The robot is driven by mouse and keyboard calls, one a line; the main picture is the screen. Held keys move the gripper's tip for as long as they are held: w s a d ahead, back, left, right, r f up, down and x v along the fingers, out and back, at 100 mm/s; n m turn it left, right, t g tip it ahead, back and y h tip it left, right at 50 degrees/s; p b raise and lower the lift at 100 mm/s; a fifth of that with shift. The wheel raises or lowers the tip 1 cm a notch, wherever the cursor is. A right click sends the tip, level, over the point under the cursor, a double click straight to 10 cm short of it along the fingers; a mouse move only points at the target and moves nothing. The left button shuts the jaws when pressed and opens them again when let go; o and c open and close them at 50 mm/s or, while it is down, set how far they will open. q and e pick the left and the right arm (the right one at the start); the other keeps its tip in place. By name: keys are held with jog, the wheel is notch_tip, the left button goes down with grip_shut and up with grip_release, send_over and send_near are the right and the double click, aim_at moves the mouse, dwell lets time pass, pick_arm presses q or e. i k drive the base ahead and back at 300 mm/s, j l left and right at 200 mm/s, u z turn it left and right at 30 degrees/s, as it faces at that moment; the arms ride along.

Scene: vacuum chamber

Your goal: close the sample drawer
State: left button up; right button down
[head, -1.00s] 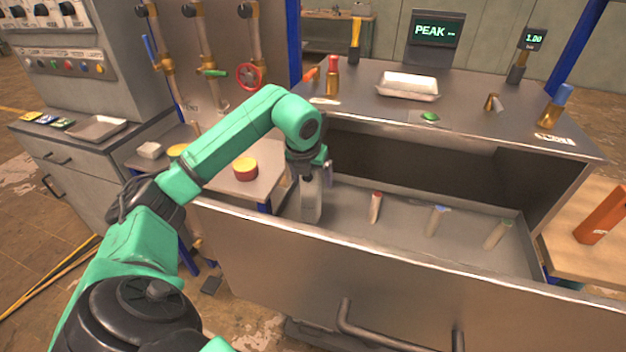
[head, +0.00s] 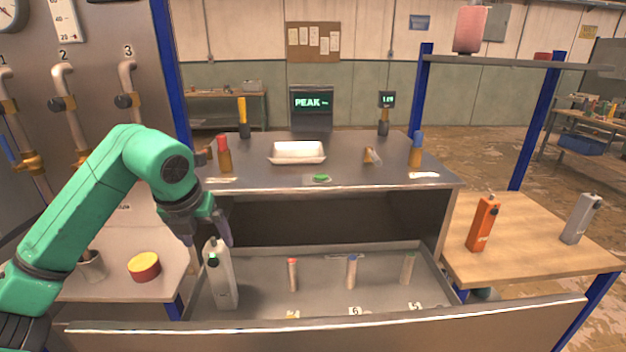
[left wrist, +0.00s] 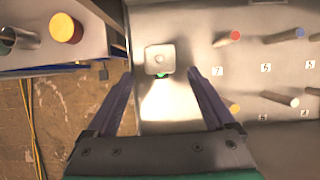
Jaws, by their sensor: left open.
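The sample drawer (head: 400,338) is pulled out below the bench top, with its open inside facing up. A pale grey canister (head: 220,275) stands upright in its left end. Several slim tubes with coloured caps stand in the drawer, such as a red-capped one (head: 292,275) and a blue-capped one (head: 351,272). My left gripper (head: 210,238) is open at the canister's top. In the left wrist view, the canister's square top (left wrist: 160,58) lies between and just beyond the spread fingertips (left wrist: 160,72); contact cannot be told. The drawer handle is out of view.
A white tray (head: 297,152) and small bottles stand on the bench top. A side table at left holds a red-and-yellow tin (head: 144,267) and a metal cup (head: 92,266). A wooden table (head: 530,240) at right holds an orange canister (head: 482,223) and a grey one (head: 582,218).

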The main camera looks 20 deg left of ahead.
aim_at(389, 296)
jog(key=k+j, duration=0.5)
jog(key=k, duration=0.15)
jog(key=k+j, duration=0.5)
jog(key=k, duration=0.2)
